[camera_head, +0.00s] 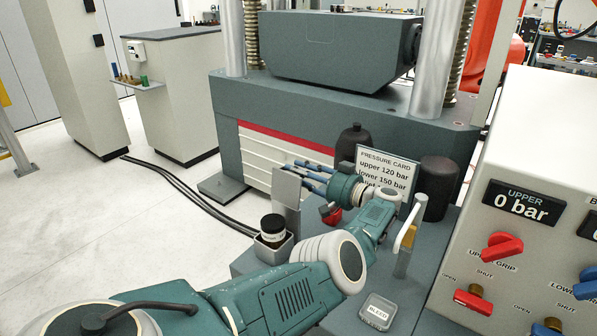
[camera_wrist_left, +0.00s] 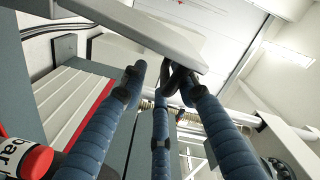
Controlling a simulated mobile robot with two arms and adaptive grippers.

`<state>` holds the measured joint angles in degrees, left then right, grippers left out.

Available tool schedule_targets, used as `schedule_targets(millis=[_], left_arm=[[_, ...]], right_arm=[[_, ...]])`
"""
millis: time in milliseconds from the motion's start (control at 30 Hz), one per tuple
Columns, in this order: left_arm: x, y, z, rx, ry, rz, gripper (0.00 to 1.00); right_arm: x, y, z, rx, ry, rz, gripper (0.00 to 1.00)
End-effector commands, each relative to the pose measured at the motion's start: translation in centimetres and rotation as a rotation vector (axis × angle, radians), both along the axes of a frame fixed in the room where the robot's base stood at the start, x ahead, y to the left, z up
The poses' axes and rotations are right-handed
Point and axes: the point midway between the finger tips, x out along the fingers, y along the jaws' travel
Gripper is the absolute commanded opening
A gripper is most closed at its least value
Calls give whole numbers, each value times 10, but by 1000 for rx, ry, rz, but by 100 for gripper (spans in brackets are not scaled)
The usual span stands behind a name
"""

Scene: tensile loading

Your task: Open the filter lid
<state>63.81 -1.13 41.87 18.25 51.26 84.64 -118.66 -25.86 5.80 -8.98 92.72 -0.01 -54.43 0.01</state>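An upright grey plate (camera_head: 287,188) stands beside the fingers of my left gripper (camera_head: 308,176), behind a small square holder (camera_head: 270,250) with a black-capped jar (camera_head: 272,230) in it. The plate may be the filter lid; I cannot tell for sure. In the left wrist view a grey plate (camera_wrist_left: 130,28) crosses the top, close to the fingertips. The blue fingers of my left gripper (camera_wrist_left: 162,85) are spread, with nothing seen between them. Whether a fingertip touches the plate is unclear. My right gripper is not in view.
A pressure card (camera_head: 388,170) stands behind my left wrist between two dark cylinders (camera_head: 437,188). A white lever handle (camera_head: 405,225) rises at the right, near a BLEED button (camera_head: 377,312). A panel with red knobs (camera_head: 502,247) is far right. The testing machine (camera_head: 330,105) stands behind.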

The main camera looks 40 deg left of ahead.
Motion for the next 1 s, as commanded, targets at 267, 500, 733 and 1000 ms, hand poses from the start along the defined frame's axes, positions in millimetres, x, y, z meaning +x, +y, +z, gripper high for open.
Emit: schedule_targets(millis=[267, 500, 733, 1000], left_arm=[[-2, 0, 2, -10, 0, 7, 28], [-1, -1, 43, -2, -7, 4, 28], [0, -2, 86, 0, -4, 0, 28], [0, -2, 102, 2, -1, -1, 28]], right_arm=[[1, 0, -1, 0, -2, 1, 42], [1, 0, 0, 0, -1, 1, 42], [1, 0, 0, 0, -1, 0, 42], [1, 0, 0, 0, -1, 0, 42]])
